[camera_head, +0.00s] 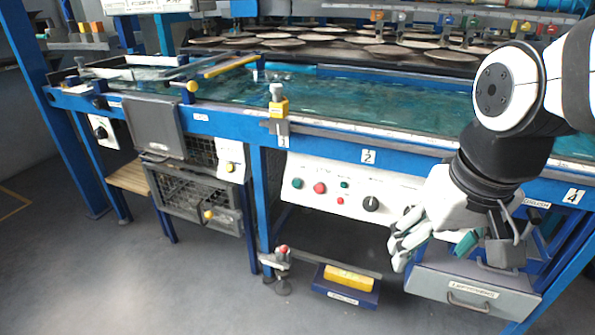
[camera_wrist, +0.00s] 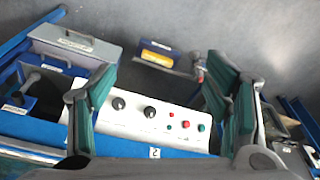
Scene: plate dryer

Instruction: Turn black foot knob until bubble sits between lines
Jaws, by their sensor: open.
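A yellow block (camera_head: 348,278), likely the level, lies in a low blue holder (camera_head: 345,294) near the floor; it also shows at the top of the wrist view (camera_wrist: 157,58). Its bubble and lines are too small to make out. Left of it, a levelling foot (camera_head: 283,287) with a dark round part stands under a red-topped fitting (camera_head: 283,250). The foot area in the wrist view (camera_wrist: 198,72) is partly hidden by a finger. My gripper (camera_head: 432,250) is open and empty, to the right of and higher than the foot, by the control panel's right end.
A white control panel (camera_head: 325,203) with black dials and coloured buttons spans the bench front. A grey drawer box (camera_head: 470,290) sits just below my gripper. A blue bench leg (camera_head: 260,205) stands left of the foot. The floor (camera_head: 190,290) in front is clear.

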